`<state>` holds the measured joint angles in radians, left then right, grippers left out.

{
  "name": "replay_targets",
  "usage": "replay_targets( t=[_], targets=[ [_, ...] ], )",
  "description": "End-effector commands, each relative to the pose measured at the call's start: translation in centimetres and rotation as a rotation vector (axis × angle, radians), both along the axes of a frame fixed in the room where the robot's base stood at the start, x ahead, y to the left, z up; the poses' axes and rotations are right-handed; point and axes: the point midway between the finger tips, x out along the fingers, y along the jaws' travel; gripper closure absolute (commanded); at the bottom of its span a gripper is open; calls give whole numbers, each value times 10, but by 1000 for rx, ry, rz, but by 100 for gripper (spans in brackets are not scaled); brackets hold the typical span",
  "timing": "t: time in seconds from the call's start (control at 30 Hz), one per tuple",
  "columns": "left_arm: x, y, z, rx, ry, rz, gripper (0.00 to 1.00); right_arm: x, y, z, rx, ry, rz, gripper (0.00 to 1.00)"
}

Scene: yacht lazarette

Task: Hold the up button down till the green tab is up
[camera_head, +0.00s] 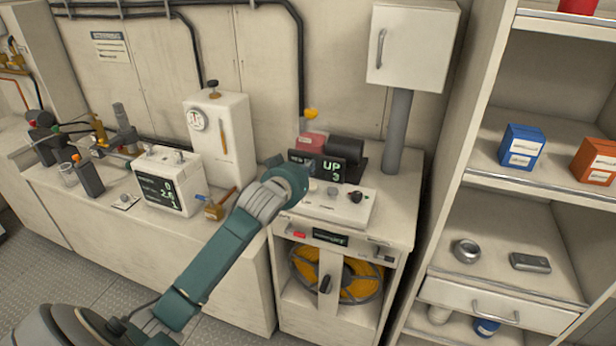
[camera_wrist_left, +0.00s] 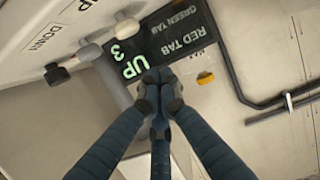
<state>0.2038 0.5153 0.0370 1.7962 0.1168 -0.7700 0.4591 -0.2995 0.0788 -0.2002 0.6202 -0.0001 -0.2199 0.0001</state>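A white control panel (camera_head: 335,212) holds a grey button (camera_head: 332,191) and a dark button (camera_head: 355,197). In the left wrist view the grey button (camera_wrist_left: 90,52) is nearest the UP label and the black button (camera_wrist_left: 56,73) nearest DOWN. The dark display (camera_head: 328,168) behind reads UP 3; in the wrist view the display (camera_wrist_left: 178,35) also carries the words RED TAB and GREEN TAB, dim. I cannot make out a green tab itself. My left gripper (camera_head: 298,172) is at the panel's left; its fingertips (camera_wrist_left: 159,86) are together, empty, apart from both buttons in the picture. My right gripper is out of view.
A yellow-orange piece (camera_head: 311,113) stands above a reddish block (camera_head: 312,140) behind the display. A black cylinder (camera_head: 346,152) is beside it. Shelves (camera_head: 500,180) stand at right.

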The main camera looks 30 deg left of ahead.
Motion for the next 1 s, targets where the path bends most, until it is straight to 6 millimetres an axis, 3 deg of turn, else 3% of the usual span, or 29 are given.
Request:
replay_targets(
  t=[0.1, 0.23, 0.67, 0.9, 1.0],
  targets=[
    [-3, -2, -21, -2, 6, 0, 100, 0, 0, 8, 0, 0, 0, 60],
    [-3, -2, -33, -2, 4, 1, 100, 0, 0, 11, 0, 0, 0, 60],
    [-4, -3, -40, 0, 1, 0, 100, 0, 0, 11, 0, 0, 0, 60],
    [-4, -3, -64, 0, 3, 1, 100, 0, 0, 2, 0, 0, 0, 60],
    [-4, -3, -63, 0, 4, 0, 100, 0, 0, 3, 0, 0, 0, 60]
  ],
)
